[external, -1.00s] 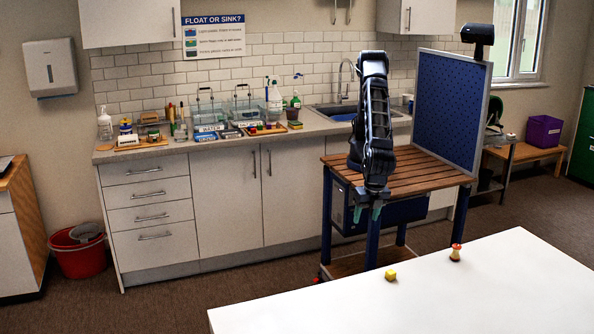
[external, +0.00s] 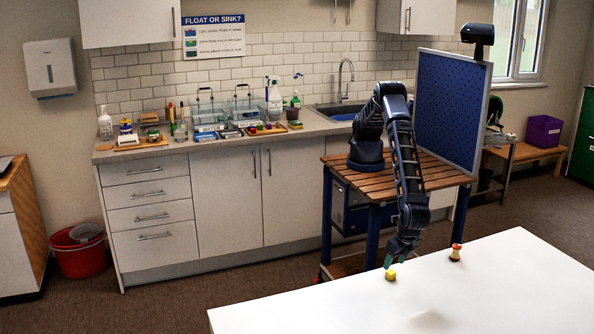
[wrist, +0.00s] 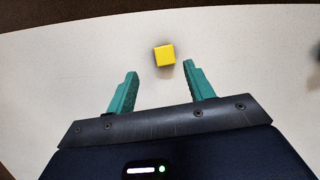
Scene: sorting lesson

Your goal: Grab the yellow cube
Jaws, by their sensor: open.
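The yellow cube (external: 390,275) sits on the white table (external: 440,300) near its back edge. In the wrist view the cube (wrist: 164,55) lies just beyond the fingertips, a little right of the middle of the gap between them. My gripper (external: 394,262) points down close to the cube in the external view. Its two green fingers (wrist: 159,70) are spread apart with nothing between them. The exact height of the fingertips above the table cannot be told.
An apple core (external: 455,252) stands on the table to the right of the cube. A dark blurred shape (wrist: 317,52) shows at the right edge of the wrist view. The table's front area is clear. The counter (external: 300,128) behind holds several trays and bottles.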

